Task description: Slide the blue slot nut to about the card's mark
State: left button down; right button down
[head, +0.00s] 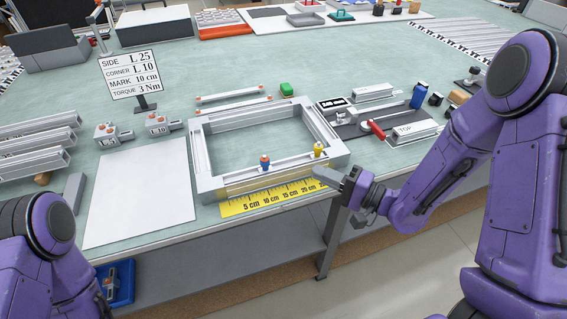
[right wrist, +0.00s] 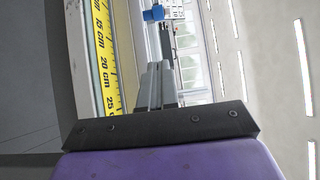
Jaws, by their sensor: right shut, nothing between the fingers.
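The blue slot nut (head: 265,162), with an orange-red top, sits upright on the near rail of the aluminium frame (head: 235,184), close to the 10 cm label of the yellow ruler (head: 290,192). A blue piece that looks like it shows in the right wrist view (right wrist: 153,14). A yellow slot nut (head: 318,150) is further right on the same rail. The card (head: 128,73) reads MARK 10 cm. My right gripper (head: 322,173) is shut and empty at the frame's near right corner, right of both nuts, its fingers pointing left. My left gripper is out of view.
A white sheet (head: 140,195) lies left of the frame. Two small grey blocks (head: 158,124) stand behind it. A dark mat with a red-handled tool (head: 377,130) and a TOP-labelled profile (head: 410,131) lies to the right. The table's front edge runs just below the ruler.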

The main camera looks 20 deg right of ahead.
aim_at(269, 165)
jog(key=p+x, duration=0.1)
jog(key=x, duration=0.5)
jog(key=shift+a, duration=0.1)
jog(key=a, duration=0.2)
jog(key=a+p, duration=0.1)
jog(key=shift+w+a, duration=0.25)
jog(key=shift+w, duration=0.05)
jog(key=shift+a, duration=0.35)
jog(key=shift+w+a, duration=0.1)
jog(key=shift+a, duration=0.8)
